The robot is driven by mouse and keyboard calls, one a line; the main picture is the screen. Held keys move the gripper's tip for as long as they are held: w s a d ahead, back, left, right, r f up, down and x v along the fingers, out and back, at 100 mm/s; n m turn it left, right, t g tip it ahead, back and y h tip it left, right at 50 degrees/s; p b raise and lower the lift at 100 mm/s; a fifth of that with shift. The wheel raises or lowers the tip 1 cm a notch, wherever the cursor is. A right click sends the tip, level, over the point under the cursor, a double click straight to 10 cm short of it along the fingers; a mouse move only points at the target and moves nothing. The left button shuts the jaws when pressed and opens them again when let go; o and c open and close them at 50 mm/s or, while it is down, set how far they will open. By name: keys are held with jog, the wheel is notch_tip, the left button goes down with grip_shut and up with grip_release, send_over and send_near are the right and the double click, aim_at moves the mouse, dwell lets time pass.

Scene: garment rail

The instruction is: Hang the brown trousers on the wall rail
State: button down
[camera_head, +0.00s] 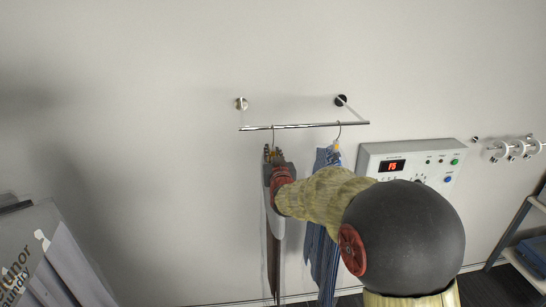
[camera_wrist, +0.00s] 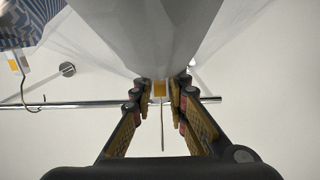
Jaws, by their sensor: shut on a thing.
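The wall rail (camera_head: 300,126) is a thin chrome bar on two wall mounts; it also crosses the wrist view (camera_wrist: 75,105). My gripper (camera_head: 272,156) is just below the rail's left part, shut on the hanger's orange neck (camera_wrist: 159,89). The hanger's thin hook (camera_head: 273,133) reaches up to the rail; I cannot tell if it bears on it. The brown trousers (camera_head: 272,265) hang straight down below my gripper, partly hidden by it. A pale grey surface (camera_wrist: 150,30) fills the top middle of the wrist view, so the brown does not show there.
A blue patterned garment (camera_head: 322,225) hangs by its own hook from the rail to the right; its edge shows in the wrist view (camera_wrist: 28,22). A control box (camera_head: 375,155) is on the wall farther right. A grey box (camera_head: 45,255) stands lower left, and shelving (camera_head: 520,225) at right.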

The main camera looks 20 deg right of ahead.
jog(key=shift+w+d+r+b, duration=0.15)
jog(key=shift+w+r, duration=0.05)
jog(key=shift+w, duration=0.25)
jog(key=shift+w+d+r+b, duration=0.15)
jog(key=shift+w+r, duration=0.05)
jog(key=shift+w, duration=0.25)
jog(key=shift+w, duration=0.2)
jog(key=shift+b+x, duration=0.7)
jog(key=shift+x, duration=1.5)
jog(key=shift+w+d+r, duration=0.1)
jog(key=shift+f+b, duration=1.35)
jog(key=shift+b, duration=0.05)
jog(key=c, duration=1.7)
grip_release()
jog(key=shift+f, duration=0.1)
jog(key=shift+o, duration=0.2)
